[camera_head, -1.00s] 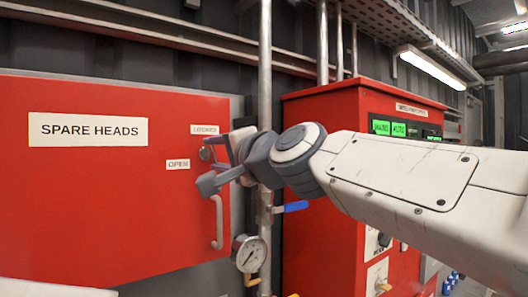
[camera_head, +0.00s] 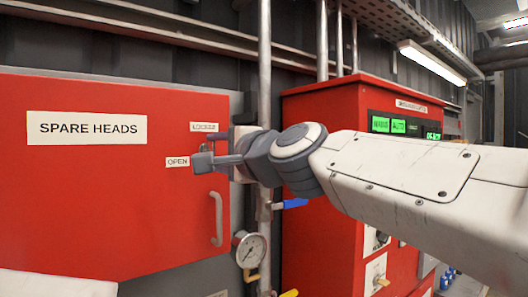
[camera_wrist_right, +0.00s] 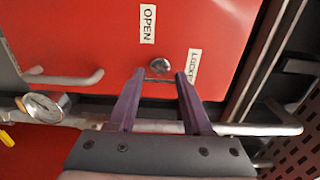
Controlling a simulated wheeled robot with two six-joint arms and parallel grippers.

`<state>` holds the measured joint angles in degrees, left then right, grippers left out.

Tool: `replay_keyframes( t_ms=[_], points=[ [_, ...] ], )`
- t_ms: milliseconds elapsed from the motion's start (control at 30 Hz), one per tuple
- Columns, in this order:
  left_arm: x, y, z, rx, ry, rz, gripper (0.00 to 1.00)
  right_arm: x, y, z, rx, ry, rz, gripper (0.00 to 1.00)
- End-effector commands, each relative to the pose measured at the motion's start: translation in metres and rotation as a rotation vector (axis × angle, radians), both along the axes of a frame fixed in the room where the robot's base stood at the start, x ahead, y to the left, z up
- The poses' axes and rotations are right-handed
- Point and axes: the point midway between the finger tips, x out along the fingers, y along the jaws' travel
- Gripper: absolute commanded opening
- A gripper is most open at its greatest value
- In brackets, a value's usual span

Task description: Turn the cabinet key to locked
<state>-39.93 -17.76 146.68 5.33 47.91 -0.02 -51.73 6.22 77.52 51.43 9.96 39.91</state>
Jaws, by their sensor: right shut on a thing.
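The red cabinet (camera_head: 100,205) marked SPARE HEADS is at the left in the head view. Its door has a LOCKED label (camera_head: 204,127) above an OPEN label (camera_head: 177,162). My right gripper (camera_head: 203,152) is at the lock by these labels and largely hides it. In the right wrist view, the round metal lock (camera_wrist_right: 160,66) shows just beyond the fingertips of my right gripper (camera_wrist_right: 163,77). The gripper is shut on the thin key (camera_wrist_right: 159,80), which spans between the fingertips. The key's exact angle is hard to tell. My left gripper is out of view.
A curved door handle (camera_head: 217,220) is below the lock. A vertical pipe (camera_head: 265,60) with a blue valve lever (camera_head: 292,203) and a pressure gauge (camera_head: 250,250) stands right of the cabinet. A red control panel (camera_head: 320,160) is behind my right arm.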

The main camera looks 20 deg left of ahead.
Motion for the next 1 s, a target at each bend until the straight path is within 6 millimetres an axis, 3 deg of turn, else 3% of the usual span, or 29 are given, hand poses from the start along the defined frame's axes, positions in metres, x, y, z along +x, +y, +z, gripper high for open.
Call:
replay_keyframes(
  t_ms=[100, 133, 200, 567, 1000],
  points=[
    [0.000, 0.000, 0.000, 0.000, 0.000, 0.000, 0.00, 0.000, 0.000, 0.000, 0.001, 0.002, -0.001, 0.00],
    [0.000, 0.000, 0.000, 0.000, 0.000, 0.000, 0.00, 0.000, 0.000, 0.000, 0.001, 0.002, 0.000, 0.57],
    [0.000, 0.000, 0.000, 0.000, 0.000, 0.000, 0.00, 0.000, 0.000, 0.000, 0.001, 0.002, 0.000, 0.80],
    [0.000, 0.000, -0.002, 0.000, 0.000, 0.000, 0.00, -0.002, -0.003, 0.000, 0.001, -0.001, 0.000, 0.80],
    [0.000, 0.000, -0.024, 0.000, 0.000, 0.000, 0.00, -0.041, -0.069, -0.001, 0.002, -0.001, -0.001, 0.80]
  ],
)
